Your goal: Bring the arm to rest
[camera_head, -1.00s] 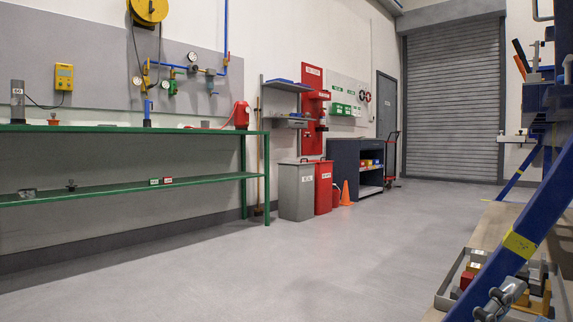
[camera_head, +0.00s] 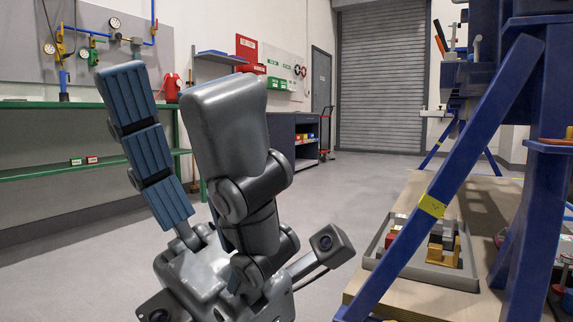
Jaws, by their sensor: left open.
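My left gripper (camera_head: 172,88) fills the left and middle foreground, fingers pointing up. One finger with ribbed blue pads leans to the left, and the other, smooth and grey, stands to its right. There is a clear gap between them and nothing is held. The gripper is in front of the green shelf and the floor, apart from the blue frame (camera_head: 455,175) at the right. My right gripper is not seen.
A wooden worktop (camera_head: 483,207) under the blue frame holds a grey tray (camera_head: 440,279) with several small blocks. A green shelf (camera_head: 40,172) stands along the left wall. The floor (camera_head: 350,190) towards the roller shutter (camera_head: 381,85) is clear.

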